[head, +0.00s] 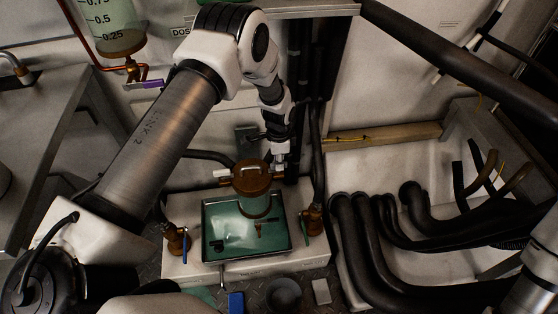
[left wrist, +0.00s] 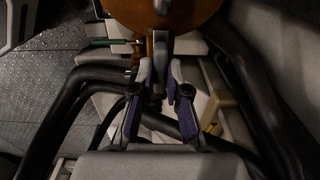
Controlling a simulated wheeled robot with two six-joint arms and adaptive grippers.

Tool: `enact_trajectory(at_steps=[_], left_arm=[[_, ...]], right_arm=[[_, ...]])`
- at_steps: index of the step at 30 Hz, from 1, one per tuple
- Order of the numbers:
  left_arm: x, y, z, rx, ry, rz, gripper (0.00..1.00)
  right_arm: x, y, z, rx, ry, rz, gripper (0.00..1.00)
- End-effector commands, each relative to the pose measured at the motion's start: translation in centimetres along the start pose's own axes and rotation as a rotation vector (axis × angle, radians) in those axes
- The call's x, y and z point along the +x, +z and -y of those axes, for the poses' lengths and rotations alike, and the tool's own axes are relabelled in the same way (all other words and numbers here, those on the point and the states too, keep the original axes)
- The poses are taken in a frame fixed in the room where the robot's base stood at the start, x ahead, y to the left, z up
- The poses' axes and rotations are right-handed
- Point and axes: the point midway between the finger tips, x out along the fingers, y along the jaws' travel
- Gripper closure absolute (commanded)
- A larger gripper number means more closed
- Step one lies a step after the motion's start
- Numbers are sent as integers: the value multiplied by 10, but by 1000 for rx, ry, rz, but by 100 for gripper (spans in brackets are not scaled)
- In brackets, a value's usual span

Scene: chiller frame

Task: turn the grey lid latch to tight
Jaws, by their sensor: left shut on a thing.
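The brown round lid (head: 252,172) sits on a clear cylinder (head: 255,204) that stands in the green-tinted tray (head: 222,240). My left gripper (head: 279,160) reaches down from above to the lid's right rear side. In the left wrist view my left gripper (left wrist: 158,70) has its two purple-padded fingers on either side of the grey lid latch (left wrist: 158,82), shut on it. The orange-brown lid (left wrist: 165,10) shows at the top of that view. The fingers hide part of the latch, and I cannot read its tight mark. My right gripper is out of view.
Brass valves with a blue handle (head: 184,248) and a green handle (head: 305,223) flank the tray. Thick black hoses (head: 370,245) fill the right side. A blue block (head: 236,303), a dark cup (head: 285,294) and a pale block (head: 321,291) are in front.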

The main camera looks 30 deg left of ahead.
Motion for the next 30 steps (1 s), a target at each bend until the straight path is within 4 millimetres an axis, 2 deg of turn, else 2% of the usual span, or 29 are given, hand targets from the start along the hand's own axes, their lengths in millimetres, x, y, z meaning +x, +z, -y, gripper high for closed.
enact_trajectory(at_steps=[6, 7, 9, 20, 23, 30], left_arm=[[1, 1, -1, 2, 2, 2, 100], [1, 1, -1, 2, 2, 2, 79], [1, 1, -1, 1, 2, 2, 60], [-6, 0, 0, 0, 0, 0, 60], [-22, 0, 1, 0, -2, -2, 60], [-83, 0, 1, 1, -2, -2, 60]], right_arm=[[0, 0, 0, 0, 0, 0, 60], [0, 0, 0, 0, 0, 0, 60], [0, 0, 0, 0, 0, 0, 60], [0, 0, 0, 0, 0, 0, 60], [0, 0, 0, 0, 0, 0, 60], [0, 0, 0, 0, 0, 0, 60]])
